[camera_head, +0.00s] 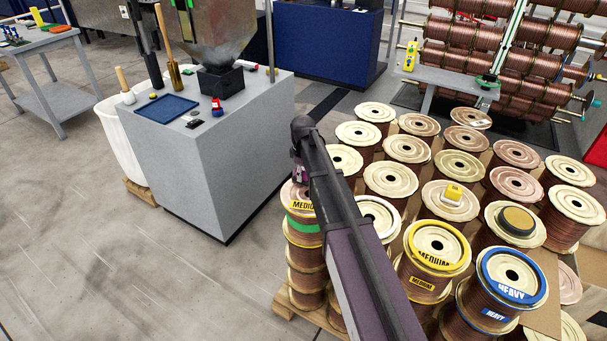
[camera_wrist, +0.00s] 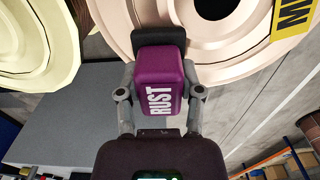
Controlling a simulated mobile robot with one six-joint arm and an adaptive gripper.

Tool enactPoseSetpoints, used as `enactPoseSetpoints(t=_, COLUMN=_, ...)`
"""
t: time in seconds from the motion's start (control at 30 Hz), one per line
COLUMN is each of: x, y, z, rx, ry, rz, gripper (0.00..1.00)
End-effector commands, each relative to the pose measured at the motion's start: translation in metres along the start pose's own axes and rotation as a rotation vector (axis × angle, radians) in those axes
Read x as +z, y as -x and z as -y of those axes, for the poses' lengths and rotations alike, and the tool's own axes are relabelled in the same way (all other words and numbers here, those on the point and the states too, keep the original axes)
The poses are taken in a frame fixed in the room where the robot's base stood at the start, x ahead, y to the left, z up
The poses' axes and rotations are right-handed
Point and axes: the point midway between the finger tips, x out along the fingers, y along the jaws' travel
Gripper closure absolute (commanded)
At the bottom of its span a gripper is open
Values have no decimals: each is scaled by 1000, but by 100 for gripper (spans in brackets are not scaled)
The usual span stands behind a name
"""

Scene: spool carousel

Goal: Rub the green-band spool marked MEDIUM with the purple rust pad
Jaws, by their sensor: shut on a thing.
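The green-band spool marked MEDIUM (camera_head: 304,226) stands at the near left corner of the spool group, with copper wire below its green band. Its pale pink flange (camera_wrist: 218,58) fills the upper right of the wrist view, with part of a yellow label at the corner. My gripper (camera_wrist: 160,95) is shut on the purple rust pad (camera_wrist: 160,78), one finger on each side. The pad's dark far end overlaps the flange's edge in the picture; I cannot tell whether they touch. In the head view the pad (camera_head: 300,172) shows just above the spool, partly hidden by my arm.
A yellow-band MEDIUM spool (camera_head: 422,283) and a blue-band HEAVY spool (camera_head: 501,313) stand to the right. Several other spools fill the pallet behind. A grey cabinet (camera_head: 215,180) with a blue tray (camera_head: 166,107) stands at left. The floor left of the spools is clear.

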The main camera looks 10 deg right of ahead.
Motion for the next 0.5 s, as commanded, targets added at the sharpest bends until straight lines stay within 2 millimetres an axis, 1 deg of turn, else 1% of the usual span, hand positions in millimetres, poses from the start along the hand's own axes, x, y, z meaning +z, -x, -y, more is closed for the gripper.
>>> enactPoseSetpoints(t=0.5, x=0, y=37, z=0, rx=0, ry=0, rz=1, gripper=90)
